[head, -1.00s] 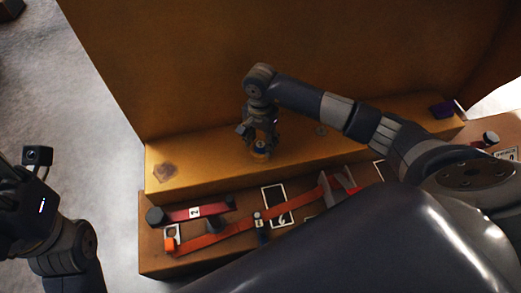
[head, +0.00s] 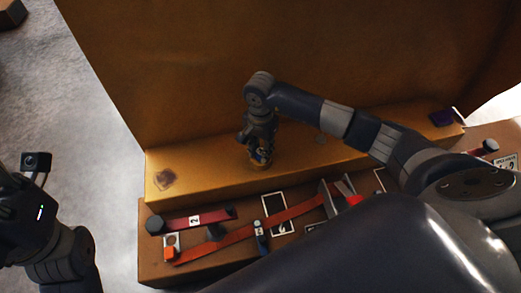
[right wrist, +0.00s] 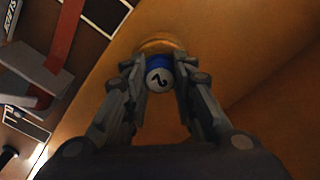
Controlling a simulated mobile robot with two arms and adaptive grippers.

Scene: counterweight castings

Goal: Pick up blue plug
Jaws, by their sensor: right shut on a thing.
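The blue plug (right wrist: 158,66) has a round pale end marked with a dark 2. It stands between the fingertips of my right gripper (right wrist: 159,76) in the right wrist view, with a finger on each side. My right gripper (head: 260,158) is shut on it over the tan ledge (head: 215,175) in the head view. A yellow-orange round collar (right wrist: 158,44) shows behind the plug; whether the plug is still seated in it I cannot tell. My left arm is at the far left of the head view, away from the ledge; its fingers do not show clearly.
A lower brown board holds a red bar (head: 190,220) labelled 2, a long orange-red bar (head: 240,236), a small dark piece with a pale label (head: 260,236) and white-outlined black patches. A tall brown wall rises behind the ledge.

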